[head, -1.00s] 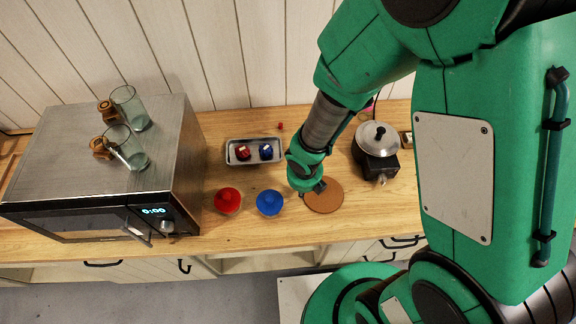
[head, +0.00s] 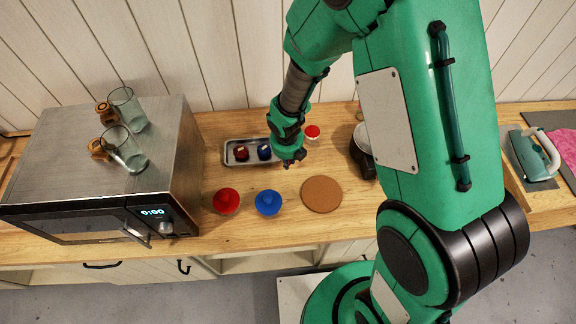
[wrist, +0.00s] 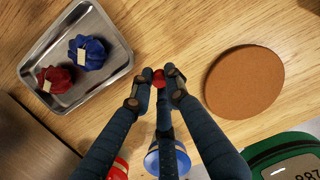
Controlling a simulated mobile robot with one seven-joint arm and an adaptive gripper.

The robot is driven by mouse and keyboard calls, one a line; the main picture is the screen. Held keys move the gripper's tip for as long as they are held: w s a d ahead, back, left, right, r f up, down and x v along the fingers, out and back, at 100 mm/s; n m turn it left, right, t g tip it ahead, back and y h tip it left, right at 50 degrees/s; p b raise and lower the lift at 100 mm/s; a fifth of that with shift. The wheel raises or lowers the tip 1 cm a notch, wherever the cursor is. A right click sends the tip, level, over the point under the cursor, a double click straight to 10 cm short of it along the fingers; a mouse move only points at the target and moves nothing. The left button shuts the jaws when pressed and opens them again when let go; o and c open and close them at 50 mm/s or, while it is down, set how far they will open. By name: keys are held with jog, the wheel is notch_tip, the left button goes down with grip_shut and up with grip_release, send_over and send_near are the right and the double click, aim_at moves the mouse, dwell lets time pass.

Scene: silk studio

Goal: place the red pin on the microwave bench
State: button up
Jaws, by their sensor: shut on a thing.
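My gripper (head: 292,163) is over the wooden bench (head: 250,234), just right of the metal tray and behind the round cork mat. In the wrist view my gripper (wrist: 159,78) is shut on the small red pin (wrist: 158,79), whose red part shows between the fingertips. I cannot tell from the frames whether the pin touches the bench top. In the head view the pin is hidden by my gripper. The microwave (head: 100,175) stands at the left end of this bench.
The tray (head: 233,144) holds a dark red and a blue bundle. A red-topped container (head: 312,132) stands behind. Glasses (head: 128,109) stand on the microwave. An iron (head: 532,155) is far right.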

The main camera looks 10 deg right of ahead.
jog(key=shift+f+b, duration=0.65)
jog(key=shift+f, duration=1.1)
jog(key=shift+f, duration=0.1)
jog(key=o, duration=0.8)
jog(key=shift+c, duration=0.2)
notch_tip(320, 180, up, 12)
jog(key=s+p, duration=0.2)
jog(key=shift+a+p, duration=0.2)
jog(key=shift+p, duration=0.15)
